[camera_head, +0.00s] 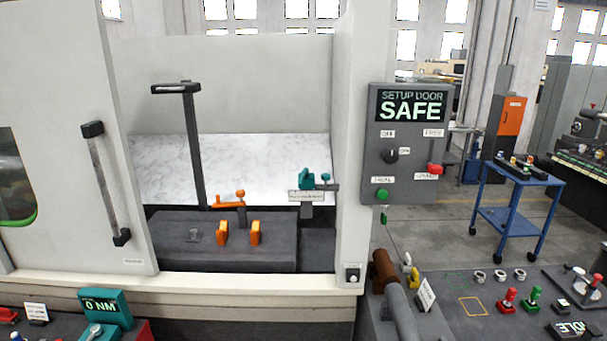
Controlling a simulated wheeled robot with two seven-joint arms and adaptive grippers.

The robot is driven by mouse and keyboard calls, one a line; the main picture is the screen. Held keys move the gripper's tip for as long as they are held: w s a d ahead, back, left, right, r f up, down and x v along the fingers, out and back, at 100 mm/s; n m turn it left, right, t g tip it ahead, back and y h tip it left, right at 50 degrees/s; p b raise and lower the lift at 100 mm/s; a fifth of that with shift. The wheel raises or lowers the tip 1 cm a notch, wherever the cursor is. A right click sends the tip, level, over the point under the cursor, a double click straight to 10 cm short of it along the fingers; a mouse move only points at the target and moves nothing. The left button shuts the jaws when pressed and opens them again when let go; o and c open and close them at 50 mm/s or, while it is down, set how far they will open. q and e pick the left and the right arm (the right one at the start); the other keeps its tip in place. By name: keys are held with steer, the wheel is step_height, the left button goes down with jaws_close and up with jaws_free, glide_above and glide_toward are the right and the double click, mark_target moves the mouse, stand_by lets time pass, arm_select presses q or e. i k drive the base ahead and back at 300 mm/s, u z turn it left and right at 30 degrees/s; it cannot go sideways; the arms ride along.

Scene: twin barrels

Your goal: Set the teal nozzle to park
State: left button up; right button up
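The teal nozzle (306,180) is a small blocky teal piece inside the open machine enclosure, in front of a pale marbled panel. A small teal knob (325,177) stands just right of it on a dark arm. A white label (307,196) with print too small to read is below the nozzle. I cannot read from this view which setting the nozzle points to. Neither of my grippers shows in the head view, and nothing touches the nozzle.
An orange lever piece (231,201) and two orange blocks (222,232) are on a dark grey block (210,255) left of the nozzle. A control panel (408,143) reading "SETUP DOOR SAFE" is on the right. The door (60,150) with a dark handle is at left.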

mark_target(305, 172)
steer(key=u, duration=0.1)
steer(key=k, duration=0.4)
steer(key=u, duration=0.75)
steer(key=i, duration=1)
steer(key=z, duration=0.65)
